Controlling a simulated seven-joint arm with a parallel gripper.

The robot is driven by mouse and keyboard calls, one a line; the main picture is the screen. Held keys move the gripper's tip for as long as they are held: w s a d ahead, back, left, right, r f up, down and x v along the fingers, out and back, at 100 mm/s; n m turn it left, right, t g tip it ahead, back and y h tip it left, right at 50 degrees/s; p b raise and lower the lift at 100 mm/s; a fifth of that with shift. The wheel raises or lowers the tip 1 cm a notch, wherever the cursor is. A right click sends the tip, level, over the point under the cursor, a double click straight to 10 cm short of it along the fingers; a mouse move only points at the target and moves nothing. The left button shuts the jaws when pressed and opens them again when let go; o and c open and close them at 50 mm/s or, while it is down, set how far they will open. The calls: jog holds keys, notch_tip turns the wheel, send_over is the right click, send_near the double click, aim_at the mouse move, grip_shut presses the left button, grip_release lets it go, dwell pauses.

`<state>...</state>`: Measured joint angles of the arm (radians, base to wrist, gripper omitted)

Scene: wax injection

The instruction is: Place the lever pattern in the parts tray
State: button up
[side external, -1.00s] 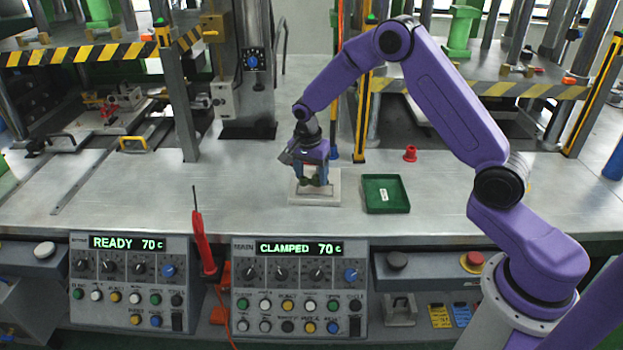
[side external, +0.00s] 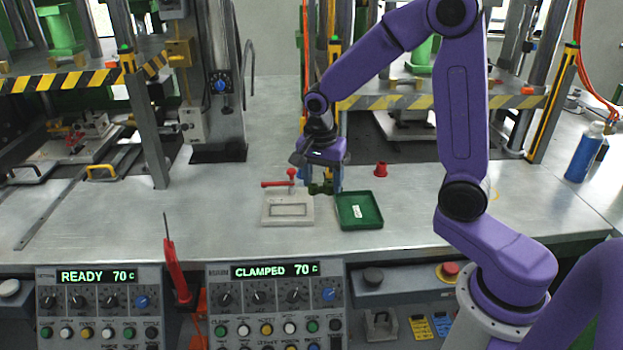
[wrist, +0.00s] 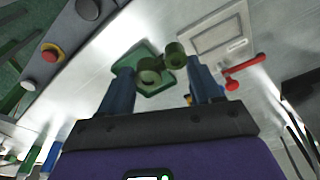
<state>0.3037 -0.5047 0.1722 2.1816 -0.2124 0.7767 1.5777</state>
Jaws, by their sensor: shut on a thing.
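The lever pattern (side external: 321,188) is an olive-green part with rounded ends. It is between the blue fingers of my gripper (side external: 324,184), which is shut on it. The wrist view shows its two rounded ends (wrist: 150,78) between the fingertips. The parts tray (side external: 346,224) is a shallow green box with a pale label on its floor, just right of and nearer the camera than my gripper. In the wrist view the tray (wrist: 127,60) shows behind the pattern, partly hidden by it. The pattern's exact height above the table is hard to tell.
A pale plate with a framed recess (side external: 272,222) lies left of the tray. A red handled piece (side external: 290,175) stands just behind the plate, close to my gripper. A small red cup (side external: 380,169) stands behind the tray.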

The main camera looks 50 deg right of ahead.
jog(key=shift+s+d, duration=0.15)
jog(key=shift+s, duration=0.05)
jog(key=d+f, duration=0.3)
jog(key=d, duration=0.4)
jog(key=d+f, duration=0.3)
jog(key=d, duration=0.3)
send_over(355, 211)
notch_tip(355, 211, down, 4)
jog(key=shift+s+a+f, duration=0.1)
jog(key=shift+a, duration=0.05)
jog(key=shift+f, duration=1.9)
jog(key=shift+f, duration=0.1)
jog(key=o, duration=0.8)
jog(key=shift+o, duration=0.2)
